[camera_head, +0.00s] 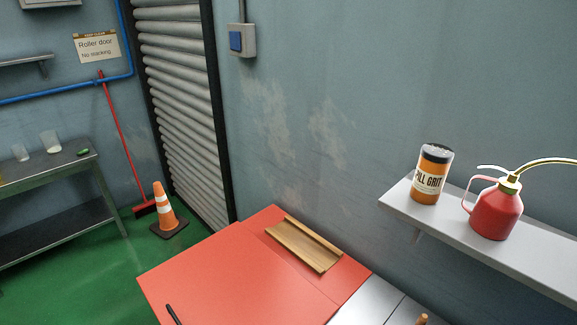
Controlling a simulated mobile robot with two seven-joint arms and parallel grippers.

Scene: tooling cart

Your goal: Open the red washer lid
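The red washer lid (225,272) lies flat at the bottom middle of the head view and looks closed. A seam separates it from a red strip (345,277) behind it. A black bar (174,315), which looks like a handle, shows near the bottom edge of the picture, partly cut off. Neither of my grippers is in view.
A wooden tray (302,246) rests on the red strip behind the lid. A grey wall shelf (440,228) at right holds an orange can (430,180) and red oil can (495,213). A traffic cone (166,208) and metal bench (50,165) stand left.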

